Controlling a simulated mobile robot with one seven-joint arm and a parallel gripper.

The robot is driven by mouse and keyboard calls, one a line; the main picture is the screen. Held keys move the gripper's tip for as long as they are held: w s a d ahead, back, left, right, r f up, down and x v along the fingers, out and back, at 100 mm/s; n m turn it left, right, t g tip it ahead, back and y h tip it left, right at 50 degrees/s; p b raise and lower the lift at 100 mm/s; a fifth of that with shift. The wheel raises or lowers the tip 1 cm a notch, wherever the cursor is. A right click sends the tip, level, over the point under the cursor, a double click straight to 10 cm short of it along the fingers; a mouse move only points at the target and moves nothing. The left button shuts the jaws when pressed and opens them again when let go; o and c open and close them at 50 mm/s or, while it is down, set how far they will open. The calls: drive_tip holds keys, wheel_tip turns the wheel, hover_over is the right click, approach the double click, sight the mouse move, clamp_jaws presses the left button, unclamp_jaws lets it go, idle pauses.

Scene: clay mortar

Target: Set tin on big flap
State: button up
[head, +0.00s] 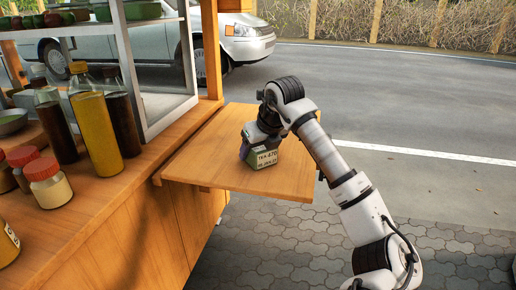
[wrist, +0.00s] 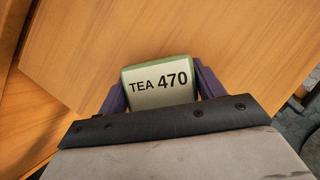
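The tin (head: 265,159) is a small green-edged box with a pale label; in the wrist view (wrist: 160,84) the label reads TEA 470. My gripper (head: 246,148) has its two purple fingers on either side of the tin, close against it; it also shows in the wrist view (wrist: 160,90). The big flap (head: 215,175) is a flat wooden board sticking out from the stall's end. The tin is over the middle of the flap, at or very near its surface; I cannot tell whether it touches. The tin's far side is hidden by my gripper.
The stall counter (head: 85,215) on the left holds several sauce bottles (head: 97,133) and jars (head: 48,183). A glass case (head: 155,65) stands beside the flap's back left. The flap is otherwise bare. A silver car (head: 245,38) is parked behind on the road.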

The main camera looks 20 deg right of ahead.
drive_tip(key=o, duration=0.4)
drive_tip(key=v, duration=1.2)
drive_tip(key=shift+r+p, duration=0.1)
drive_tip(key=shift+p, duration=0.3)
